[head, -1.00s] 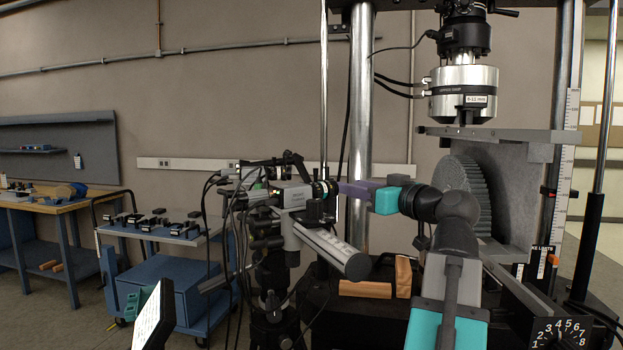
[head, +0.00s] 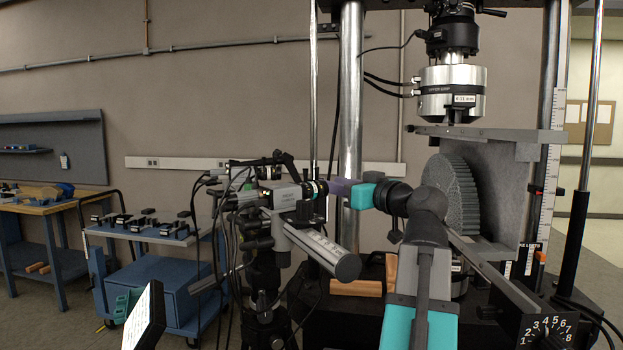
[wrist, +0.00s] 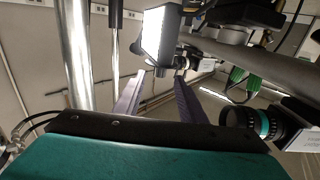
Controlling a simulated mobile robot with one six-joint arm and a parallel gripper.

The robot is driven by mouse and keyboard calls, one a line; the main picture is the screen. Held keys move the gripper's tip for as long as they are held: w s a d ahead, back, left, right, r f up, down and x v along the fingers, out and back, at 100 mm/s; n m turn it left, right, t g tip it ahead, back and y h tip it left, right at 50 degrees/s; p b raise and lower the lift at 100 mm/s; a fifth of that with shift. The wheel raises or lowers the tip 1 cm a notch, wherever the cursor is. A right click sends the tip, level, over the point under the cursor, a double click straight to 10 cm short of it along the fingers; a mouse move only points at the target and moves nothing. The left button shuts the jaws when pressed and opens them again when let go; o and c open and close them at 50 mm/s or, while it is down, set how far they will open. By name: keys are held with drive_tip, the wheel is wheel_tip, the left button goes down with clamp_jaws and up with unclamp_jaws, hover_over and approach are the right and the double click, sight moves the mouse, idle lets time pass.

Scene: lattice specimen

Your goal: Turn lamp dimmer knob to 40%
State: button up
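My gripper shows in the head view (head: 331,186) as purple fingers on a teal body, level with the camera rig on its stand. In the wrist view its two purple fingers (wrist: 160,77) are apart, with nothing held between them. A bright white lamp panel (wrist: 157,32) with a dark frame is ahead, just above the fingertips. A small dark knob-like part (wrist: 160,71) sits under the lamp, between the fingertips in the picture; I cannot tell whether it is the dimmer or how far it is. No setting marks are readable on it.
A camera (head: 287,198) on a cabled stand is close to my fingers. A numbered black dial (head: 548,331) is at the lower right. The test machine's steel column (head: 350,110) and a grey gear-like disc (head: 452,195) stand behind my arm. A blue cart (head: 155,285) is at left.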

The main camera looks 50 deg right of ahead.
drive_tip(key=w+d+p, duration=0.1)
drive_tip(key=w, duration=0.9)
drive_tip(key=shift+d, duration=0.3)
drive_tip(key=shift+w, duration=0.1)
drive_tip(key=c, duration=0.8)
drive_tip(key=shift+d, duration=0.25)
clamp_jaws()
drive_tip(key=shift+a, duration=0.2)
